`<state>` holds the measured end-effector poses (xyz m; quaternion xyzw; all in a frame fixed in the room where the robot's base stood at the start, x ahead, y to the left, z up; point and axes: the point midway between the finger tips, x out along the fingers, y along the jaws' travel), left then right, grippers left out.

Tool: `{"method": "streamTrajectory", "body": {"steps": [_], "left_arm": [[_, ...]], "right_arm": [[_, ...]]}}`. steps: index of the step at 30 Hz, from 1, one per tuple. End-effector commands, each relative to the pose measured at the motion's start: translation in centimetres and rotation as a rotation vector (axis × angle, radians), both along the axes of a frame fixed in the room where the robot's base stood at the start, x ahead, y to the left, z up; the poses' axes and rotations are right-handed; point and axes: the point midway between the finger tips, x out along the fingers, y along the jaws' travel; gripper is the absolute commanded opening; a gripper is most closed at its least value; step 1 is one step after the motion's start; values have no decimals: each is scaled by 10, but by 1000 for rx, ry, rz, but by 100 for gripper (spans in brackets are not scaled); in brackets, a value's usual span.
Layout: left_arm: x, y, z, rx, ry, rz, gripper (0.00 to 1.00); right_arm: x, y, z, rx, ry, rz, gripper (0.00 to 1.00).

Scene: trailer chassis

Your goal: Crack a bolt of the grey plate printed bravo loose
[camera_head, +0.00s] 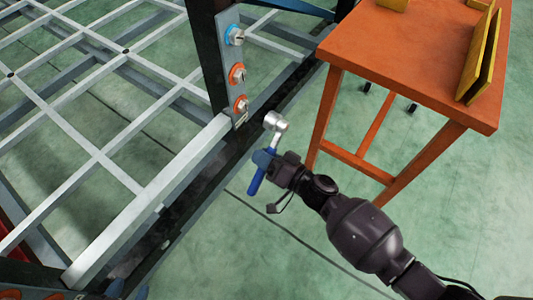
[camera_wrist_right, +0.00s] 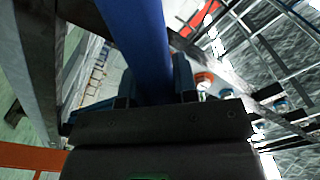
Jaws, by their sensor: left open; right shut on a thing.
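A grey plate (camera_head: 226,22) is on the dark upright post. It carries three bolts: the top bolt (camera_head: 235,36) has a blue ring, the middle bolt (camera_head: 237,74) and lowest bolt (camera_head: 240,105) have orange rings. I cannot read any print on it. My right gripper (camera_head: 268,162) is shut on the blue handle of a ratchet wrench (camera_head: 256,182). Its silver socket head (camera_head: 275,121) is right of and below the lowest bolt, seemingly apart. The blue handle (camera_wrist_right: 148,40) fills the middle of the right wrist view. My left gripper (camera_head: 128,291) shows only its fingertips at the bottom edge, open.
An orange table (camera_head: 415,52) with yellow pieces (camera_head: 480,55) stands at the right, close to my right arm. A pale chassis grid (camera_head: 100,155) fills the left. More orange-ringed parts (camera_head: 10,294) show at the bottom left. Green floor is clear below the wrench.

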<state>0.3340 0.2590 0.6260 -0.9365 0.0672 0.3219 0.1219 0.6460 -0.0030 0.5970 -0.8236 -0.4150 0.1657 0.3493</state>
Motion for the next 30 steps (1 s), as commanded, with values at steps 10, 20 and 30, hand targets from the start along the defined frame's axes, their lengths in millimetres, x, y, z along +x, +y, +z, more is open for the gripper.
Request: {"method": "streamTrajectory", "body": {"steps": [10,20,30], "left_arm": [[-3,1,-2,0,9,2,43],[-4,0,-4,1,13,1,43],[-7,0,-9,7,20,-4,43]], "right_arm": [[6,8,1,2,-2,0,0],[21,29,1,2,-1,-1,0],[34,48,-2,0,0,0,0]]}}
